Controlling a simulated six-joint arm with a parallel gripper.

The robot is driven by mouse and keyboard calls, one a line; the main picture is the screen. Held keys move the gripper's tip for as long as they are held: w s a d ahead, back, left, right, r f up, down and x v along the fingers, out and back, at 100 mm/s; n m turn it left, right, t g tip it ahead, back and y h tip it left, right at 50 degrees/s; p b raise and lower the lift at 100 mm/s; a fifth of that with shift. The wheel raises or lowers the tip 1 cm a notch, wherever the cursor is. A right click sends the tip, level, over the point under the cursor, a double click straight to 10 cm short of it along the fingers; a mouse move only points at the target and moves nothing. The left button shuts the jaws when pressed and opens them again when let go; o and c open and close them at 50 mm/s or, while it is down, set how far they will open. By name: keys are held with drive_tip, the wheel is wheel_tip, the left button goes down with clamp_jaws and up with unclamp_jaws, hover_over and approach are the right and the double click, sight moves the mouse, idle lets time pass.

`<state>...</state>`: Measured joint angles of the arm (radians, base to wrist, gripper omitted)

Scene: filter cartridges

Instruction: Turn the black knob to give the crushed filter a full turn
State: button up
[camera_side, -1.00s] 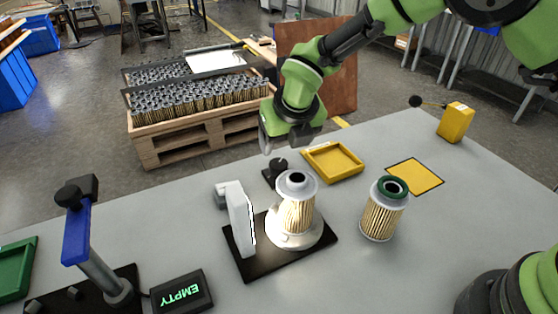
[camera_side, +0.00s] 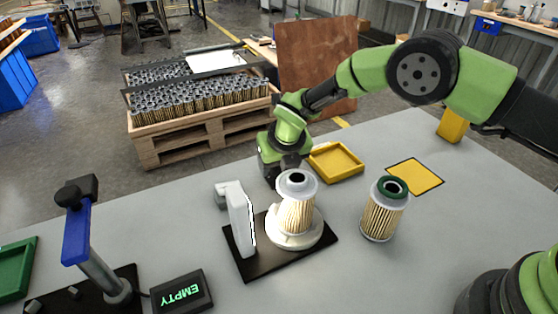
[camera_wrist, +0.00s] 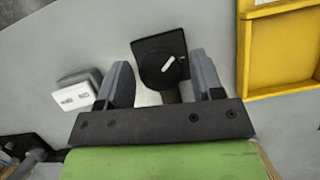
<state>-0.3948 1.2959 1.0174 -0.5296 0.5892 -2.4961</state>
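The black knob (camera_wrist: 164,67) sits on a square black base, with a white pointer mark on its top. In the wrist view it lies between and just beyond the fingertips of my gripper (camera_wrist: 160,72). The gripper is open, one finger to each side, and I see no contact. In the side view my gripper (camera_side: 280,176) is low over the knob's place and hides the knob. The filter (camera_side: 297,205) on the round white turntable (camera_side: 294,240) stands upright, with pleated tan sides and a grey top. I cannot make out crushing on it.
A white upright panel (camera_side: 240,218) stands left of the filter on the black plate (camera_side: 255,268). Another filter (camera_side: 383,212) with a green ring stands to the right. A display (camera_side: 181,294) reads EMPTY.

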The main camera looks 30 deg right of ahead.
drive_tip(key=c, duration=0.7)
drive_tip(key=shift+o, duration=0.2)
drive_tip(key=shift+n+y, duration=0.6)
drive_tip(key=shift+n, duration=1)
drive_tip(key=o, duration=0.9)
drive_tip(key=shift+r, duration=0.1)
drive_tip(key=v, duration=1)
drive_tip(key=shift+w, duration=0.1)
